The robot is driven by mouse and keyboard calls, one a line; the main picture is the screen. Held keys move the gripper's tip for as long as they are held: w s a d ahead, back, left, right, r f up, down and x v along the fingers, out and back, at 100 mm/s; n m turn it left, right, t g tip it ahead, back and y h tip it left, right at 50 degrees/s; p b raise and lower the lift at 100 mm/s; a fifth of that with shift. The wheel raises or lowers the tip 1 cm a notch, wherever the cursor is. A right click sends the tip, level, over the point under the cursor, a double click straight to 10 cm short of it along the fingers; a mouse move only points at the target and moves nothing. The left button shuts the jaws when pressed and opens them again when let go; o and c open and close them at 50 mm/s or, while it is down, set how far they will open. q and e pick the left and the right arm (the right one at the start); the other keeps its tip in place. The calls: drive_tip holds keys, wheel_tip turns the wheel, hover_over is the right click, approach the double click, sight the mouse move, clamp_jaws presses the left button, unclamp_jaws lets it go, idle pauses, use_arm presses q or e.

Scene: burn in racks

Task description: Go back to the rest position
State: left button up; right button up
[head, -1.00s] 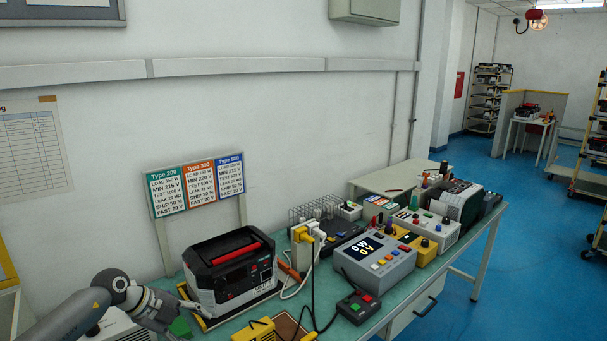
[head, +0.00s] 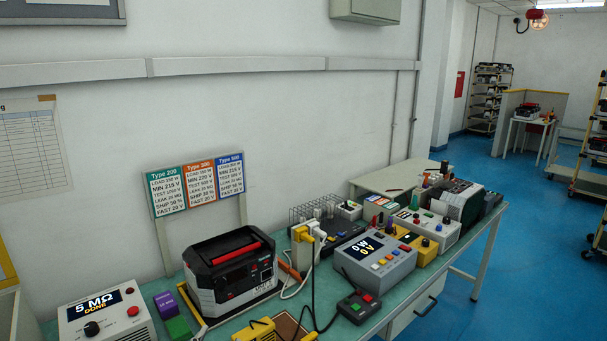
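Neither of my grippers shows in the head view now. A white and black power unit with a red handle (head: 232,272) stands upright on the green bench (head: 455,240). At the lower left a white tester (head: 106,315) reads "5 MΩ DONE", with a black knob and red buttons. A purple block (head: 166,304) and a green block (head: 178,327) sit between the tester and the power unit. A grey meter (head: 374,264) reads "0 W 0 V".
A small box with red and green buttons (head: 358,307) lies near the bench's front edge. A yellow plug (head: 301,235) and cables stand beside the power unit. Type cards (head: 197,184) stand behind it. Blue floor (head: 530,255) is clear at the right; shelves stand farther back.

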use_arm(q)
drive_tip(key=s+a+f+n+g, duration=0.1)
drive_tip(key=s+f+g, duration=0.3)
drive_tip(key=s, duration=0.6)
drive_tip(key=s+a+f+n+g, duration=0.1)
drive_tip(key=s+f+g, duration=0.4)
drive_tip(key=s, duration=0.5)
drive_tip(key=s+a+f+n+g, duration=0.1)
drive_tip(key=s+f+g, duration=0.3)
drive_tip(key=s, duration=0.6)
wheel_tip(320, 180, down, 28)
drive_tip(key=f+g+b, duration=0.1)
drive_tip(key=b, duration=0.1)
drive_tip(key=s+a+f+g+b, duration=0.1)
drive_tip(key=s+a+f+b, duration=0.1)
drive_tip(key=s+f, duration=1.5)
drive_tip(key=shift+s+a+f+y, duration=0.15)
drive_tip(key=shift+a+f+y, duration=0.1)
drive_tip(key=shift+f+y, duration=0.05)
